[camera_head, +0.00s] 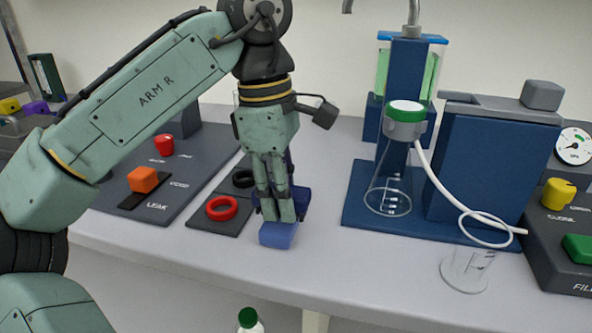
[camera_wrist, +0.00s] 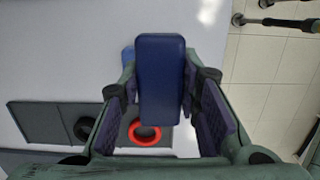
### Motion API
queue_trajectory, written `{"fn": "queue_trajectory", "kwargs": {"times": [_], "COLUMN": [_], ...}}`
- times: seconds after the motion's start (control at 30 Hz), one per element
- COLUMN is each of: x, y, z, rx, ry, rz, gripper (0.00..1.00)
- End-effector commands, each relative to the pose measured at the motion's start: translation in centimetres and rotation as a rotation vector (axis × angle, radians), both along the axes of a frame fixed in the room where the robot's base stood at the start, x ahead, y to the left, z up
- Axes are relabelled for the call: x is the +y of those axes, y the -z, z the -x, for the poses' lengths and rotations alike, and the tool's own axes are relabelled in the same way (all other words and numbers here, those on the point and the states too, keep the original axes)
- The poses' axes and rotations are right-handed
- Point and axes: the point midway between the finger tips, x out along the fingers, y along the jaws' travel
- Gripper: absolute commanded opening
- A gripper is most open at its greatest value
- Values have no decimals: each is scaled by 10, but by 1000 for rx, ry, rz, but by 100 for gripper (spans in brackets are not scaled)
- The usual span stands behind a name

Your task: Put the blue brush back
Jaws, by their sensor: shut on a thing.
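My gripper (camera_head: 279,212) points down over the front part of the bench, right of the red ring. It is shut on the blue brush (camera_head: 278,234), whose lighter blue end shows just below the fingertips. In the wrist view, a dark blue block of the brush (camera_wrist: 160,82) lies between the fingers of my gripper (camera_wrist: 165,125). A small lighter blue patch shows beside its left edge. The fingers hide part of the brush, and I cannot tell whether it touches the bench.
A red ring (camera_head: 221,208) and a black ring lie on a dark mat to the left. A panel with an orange block (camera_head: 143,179) is farther left. A blue stand (camera_head: 480,165) with a glass flask (camera_head: 388,200), white tube and beaker (camera_head: 466,270) is right. A green-capped bottle (camera_head: 249,320) is in front.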

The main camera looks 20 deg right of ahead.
Motion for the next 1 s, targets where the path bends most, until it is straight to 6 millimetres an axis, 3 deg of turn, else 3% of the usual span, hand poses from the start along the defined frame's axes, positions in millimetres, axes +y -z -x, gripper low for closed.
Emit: {"fn": "queue_trajectory", "kwargs": {"times": [0.17,0.6,0.87,1.0], "x": [-16,-71,-84,-82], "y": [0,11,13,38], "z": [-23,-115,-138,-136], "rx": [3,3,1,0], "ry": [1,-1,-2,0], "rz": [1,0,-1,-2], "gripper": [0,0,0,0]}}
